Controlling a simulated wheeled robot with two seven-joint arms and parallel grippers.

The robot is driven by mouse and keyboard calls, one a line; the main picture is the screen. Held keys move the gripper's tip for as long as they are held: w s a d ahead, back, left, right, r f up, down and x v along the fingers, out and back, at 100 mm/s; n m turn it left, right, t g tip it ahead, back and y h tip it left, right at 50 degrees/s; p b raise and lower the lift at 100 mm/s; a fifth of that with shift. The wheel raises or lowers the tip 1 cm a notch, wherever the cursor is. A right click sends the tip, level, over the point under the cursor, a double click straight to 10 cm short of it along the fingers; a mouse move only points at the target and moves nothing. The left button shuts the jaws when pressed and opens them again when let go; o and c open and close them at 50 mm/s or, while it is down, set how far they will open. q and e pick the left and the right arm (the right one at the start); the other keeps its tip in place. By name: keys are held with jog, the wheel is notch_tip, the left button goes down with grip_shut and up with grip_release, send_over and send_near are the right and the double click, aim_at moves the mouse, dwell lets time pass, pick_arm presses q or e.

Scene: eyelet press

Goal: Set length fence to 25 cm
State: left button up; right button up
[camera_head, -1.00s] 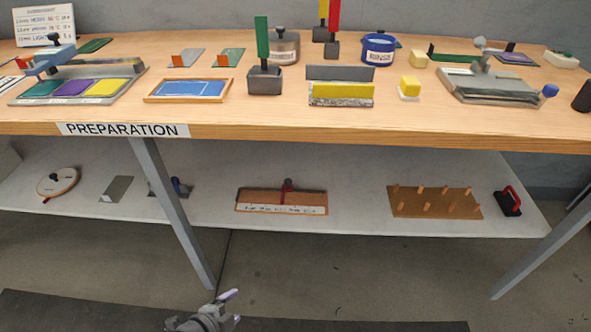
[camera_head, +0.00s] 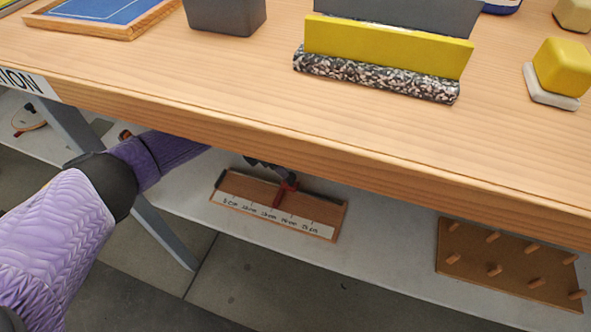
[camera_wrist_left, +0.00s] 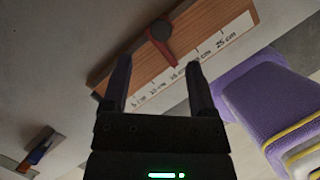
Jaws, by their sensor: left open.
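The length fence is a wooden board (camera_head: 335,215) with a white centimetre scale on the lower shelf, under the table's front edge. Its red slider (camera_head: 285,192) stands near the middle of the scale, around the 15 to 20 cm labels; the exact mark is unclear. In the left wrist view the slider (camera_wrist_left: 163,44) has a round dark knob (camera_wrist_left: 160,29), and the 25 cm label is toward the upper right. My left gripper (camera_wrist_left: 160,72) is open and empty, its fingers pointing at the board, apart from the slider. In the head view the table edge partly hides it. My right gripper is not shown.
The table's front edge (camera_head: 300,150) overhangs the grey shelf (camera_head: 375,250). A brown pegboard (camera_head: 500,262) is on the shelf to the right. In the wrist view a small blue-handled tool (camera_wrist_left: 40,152) lies at lower left. The shelf between board and pegboard is clear.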

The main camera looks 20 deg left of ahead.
pick_arm(q)
jog(key=b+x, duration=0.3)
jog(key=x, duration=0.4)
jog(key=shift+s+f+b, duration=0.1)
jog(key=shift+f+b, duration=0.05)
jog(key=shift+b, duration=0.25)
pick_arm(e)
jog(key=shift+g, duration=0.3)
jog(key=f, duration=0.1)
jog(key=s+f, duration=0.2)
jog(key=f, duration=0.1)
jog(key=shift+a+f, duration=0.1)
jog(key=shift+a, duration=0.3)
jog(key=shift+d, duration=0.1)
pick_arm(q)
jog(key=shift+c, duration=0.7)
grip_shut()
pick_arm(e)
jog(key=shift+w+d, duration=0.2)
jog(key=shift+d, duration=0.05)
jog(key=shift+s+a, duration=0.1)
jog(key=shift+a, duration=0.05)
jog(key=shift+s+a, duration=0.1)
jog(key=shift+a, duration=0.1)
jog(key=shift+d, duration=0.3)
